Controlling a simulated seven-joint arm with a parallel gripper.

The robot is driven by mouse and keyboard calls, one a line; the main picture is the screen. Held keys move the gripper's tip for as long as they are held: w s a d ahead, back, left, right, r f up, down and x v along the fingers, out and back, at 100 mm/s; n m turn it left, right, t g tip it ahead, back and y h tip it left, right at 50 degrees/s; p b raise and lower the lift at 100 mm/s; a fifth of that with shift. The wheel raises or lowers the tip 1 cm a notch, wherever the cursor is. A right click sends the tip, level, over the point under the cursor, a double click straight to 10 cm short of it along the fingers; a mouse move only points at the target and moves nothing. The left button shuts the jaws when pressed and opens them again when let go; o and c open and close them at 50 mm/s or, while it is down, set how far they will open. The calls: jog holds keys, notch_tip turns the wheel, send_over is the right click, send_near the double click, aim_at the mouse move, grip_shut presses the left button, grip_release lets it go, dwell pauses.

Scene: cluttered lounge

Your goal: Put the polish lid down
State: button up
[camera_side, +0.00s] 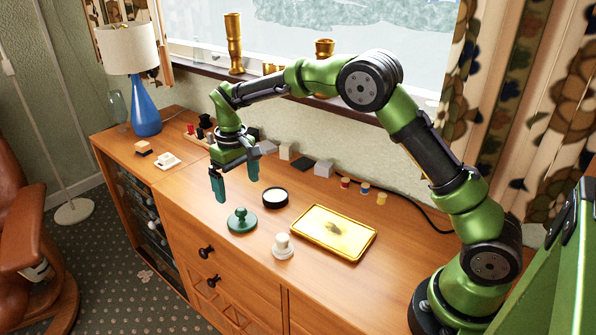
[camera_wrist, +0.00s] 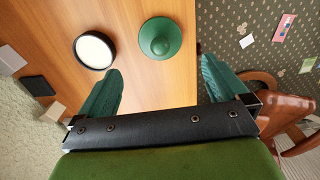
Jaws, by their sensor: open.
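A green round lid with a knob on top (camera_side: 241,220), which looks like the polish lid, rests knob up on the wooden cabinet top near its front edge. It also shows in the wrist view (camera_wrist: 160,38), ahead of and between the fingertips. My gripper (camera_side: 237,189) is open and empty, hanging above and a little behind the lid with its teal fingers apart. In the wrist view my gripper (camera_wrist: 160,70) has nothing between its fingers. A black round tin with a white inside (camera_side: 275,197) sits behind and right of the lid, apart from it; the wrist view shows it too (camera_wrist: 94,51).
A white knobbed piece (camera_side: 283,247) and a gold tray (camera_side: 318,247) lie to the right on the cabinet top (camera_side: 200,225). Small blocks (camera_side: 323,169) line the wall side. A blue lamp (camera_side: 145,108) stands far left. The wood left of the lid is clear.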

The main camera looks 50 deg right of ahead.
jog(key=s+d+r+m+t+y, duration=0.1)
jog(key=s+d+r+m+t, duration=0.15)
jog(key=s+r, duration=1.05)
jog(key=s+m+t+y, duration=0.1)
jog(key=s+t, duration=0.3)
jog(key=s, duration=1.1)
jog(key=shift+s+a+r+t, duration=0.2)
jog(key=shift+a+r+t, duration=0.15)
jog(key=shift+a, duration=0.05)
